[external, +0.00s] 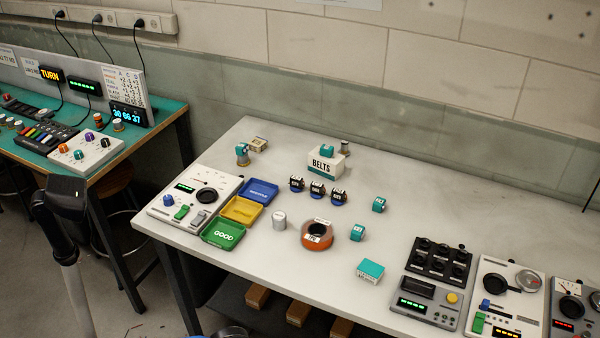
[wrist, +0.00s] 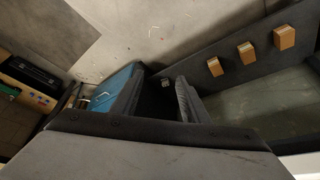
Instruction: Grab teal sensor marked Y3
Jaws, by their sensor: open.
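Small teal sensors stand on the white bench: one (external: 379,204) right of centre, one (external: 357,232) nearer the front, and one (external: 242,154) at the back left. Another teal piece (external: 327,151) shows at the top of the white BELTS box (external: 322,164). Their marks are too small to read, so I cannot tell which is Y3. My gripper (wrist: 157,98) is open and empty in the wrist view, with the floor beyond its fingers. No teal sensor can be made out in that view. In the external view, my arm is left of the bench, away from the sensors.
Blue, yellow and green trays (external: 224,234) sit at the bench's left. An orange tape roll (external: 317,235), three dark servos and a teal-topped box (external: 370,271) lie mid-bench. Control panels (external: 428,303) fill the front right. Wooden blocks (wrist: 246,53) lie on the lower shelf.

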